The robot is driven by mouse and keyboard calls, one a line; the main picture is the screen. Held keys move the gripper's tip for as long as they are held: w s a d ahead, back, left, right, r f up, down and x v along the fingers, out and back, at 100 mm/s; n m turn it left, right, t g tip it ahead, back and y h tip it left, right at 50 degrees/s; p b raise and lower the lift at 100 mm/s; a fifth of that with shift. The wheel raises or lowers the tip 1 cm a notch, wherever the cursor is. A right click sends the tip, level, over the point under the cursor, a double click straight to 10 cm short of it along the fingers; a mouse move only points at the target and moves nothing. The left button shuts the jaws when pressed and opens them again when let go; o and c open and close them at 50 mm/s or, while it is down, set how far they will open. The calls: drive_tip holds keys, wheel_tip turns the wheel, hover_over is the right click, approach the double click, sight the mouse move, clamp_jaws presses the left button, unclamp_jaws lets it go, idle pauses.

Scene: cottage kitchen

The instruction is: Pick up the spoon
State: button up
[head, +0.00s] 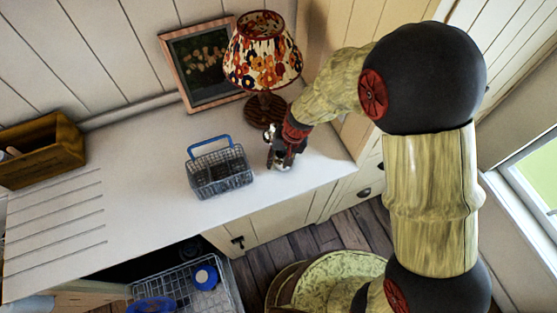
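My gripper (281,162) points down at the white counter (130,200), just right of a grey wire basket (220,178) with a blue handle. It is small and dark in this view, so I cannot tell if its fingers are open or shut, or if they hold anything. I cannot make out a spoon for certain. One could be hidden in the basket or behind the gripper. A small pale thing (12,151) shows in the wooden box (52,146) at the left, too unclear to name.
A lamp with a floral shade (263,58) stands close behind my gripper, beside a framed picture (200,62) against the wall. Below the counter edge, an open dishwasher rack (172,285) holds blue items. The counter left of the basket is clear.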

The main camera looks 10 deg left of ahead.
drive_tip(key=c, duration=0.6)
drive_tip(key=shift+r, duration=0.1)
